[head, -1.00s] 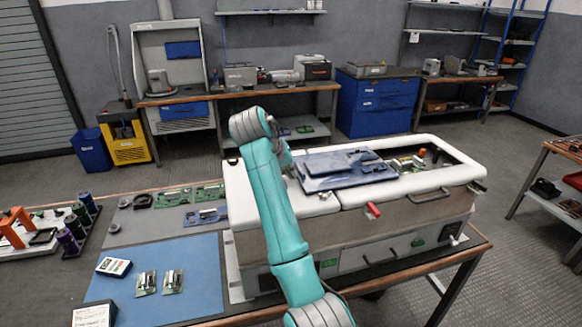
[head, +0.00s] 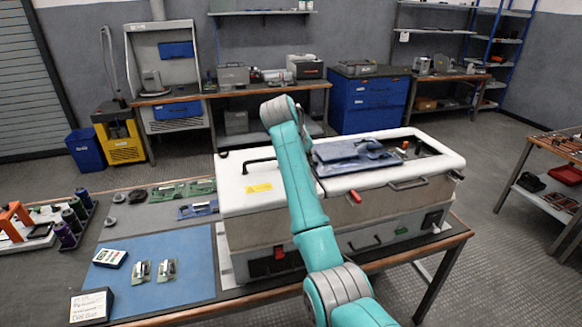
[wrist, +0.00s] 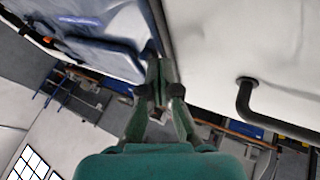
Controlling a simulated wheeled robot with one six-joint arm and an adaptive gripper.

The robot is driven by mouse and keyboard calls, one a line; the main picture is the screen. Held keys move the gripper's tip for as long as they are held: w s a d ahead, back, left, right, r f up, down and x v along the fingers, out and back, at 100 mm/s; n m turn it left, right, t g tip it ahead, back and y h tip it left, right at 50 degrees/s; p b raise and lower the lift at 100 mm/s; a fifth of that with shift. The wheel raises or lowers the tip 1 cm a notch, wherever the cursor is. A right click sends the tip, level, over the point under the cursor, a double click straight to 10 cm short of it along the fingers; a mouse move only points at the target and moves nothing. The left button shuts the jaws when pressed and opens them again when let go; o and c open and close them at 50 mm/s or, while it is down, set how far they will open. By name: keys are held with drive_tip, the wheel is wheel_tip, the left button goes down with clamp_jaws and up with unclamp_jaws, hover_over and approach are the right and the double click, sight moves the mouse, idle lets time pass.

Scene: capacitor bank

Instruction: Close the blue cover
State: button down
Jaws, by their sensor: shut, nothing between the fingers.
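The blue cover (head: 355,155) is a grey-blue panel on top of the white machine (head: 245,200), right of my arm. It lies over part of the open bay (head: 425,150) at the right, where parts still show. My arm hides its left end. In the wrist view the blue cover (wrist: 95,30) fills the upper left. My gripper (wrist: 158,75) is shut and empty, its fingertips by the cover's edge and the seam with the white lid (wrist: 225,45). I cannot tell whether they touch. My gripper is hidden in the head view.
A black bar handle (head: 258,163) stands on the white left lid and also shows in the wrist view (wrist: 250,100). A red latch (head: 355,196) is on the machine's front edge. A blue mat (head: 185,255) with small boards lies at the left.

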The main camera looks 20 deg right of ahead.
sight(356, 154)
drive_tip(key=d, duration=2)
drive_tip(key=shift+d, duration=0.4)
drive_tip(key=shift+d, duration=0.1)
drive_tip(key=shift+w+a, duration=0.1)
drive_tip(key=shift+a, duration=0.25)
drive_tip(key=a, duration=0.4)
drive_tip(key=shift+a+r, duration=0.1)
drive_tip(key=shift+r, duration=0.25)
drive_tip(key=v, duration=0.9)
drive_tip(key=shift+s, duration=0.2)
